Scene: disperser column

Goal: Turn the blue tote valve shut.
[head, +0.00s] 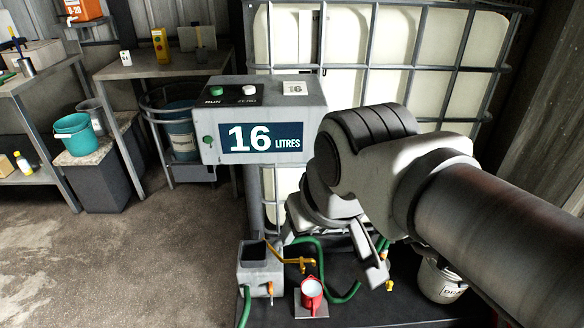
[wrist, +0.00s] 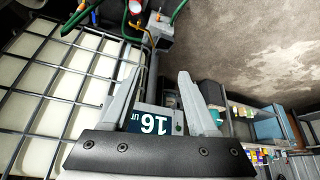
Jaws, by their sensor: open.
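The white caged tote (head: 345,40) stands behind my arm in the head view, and its grid fills the left of the wrist view (wrist: 40,75). My gripper (head: 332,262) hangs in front of the tote's lower part, its fingers spread apart with nothing between them. Both fingers also show in the wrist view (wrist: 158,76). I cannot make out the blue valve clearly in the head view; my arm and gripper cover much of the tote's foot.
A grey box with a 16 LITRES display (head: 262,137) stands left of my arm. The concrete floor (head: 130,255) at left is free.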

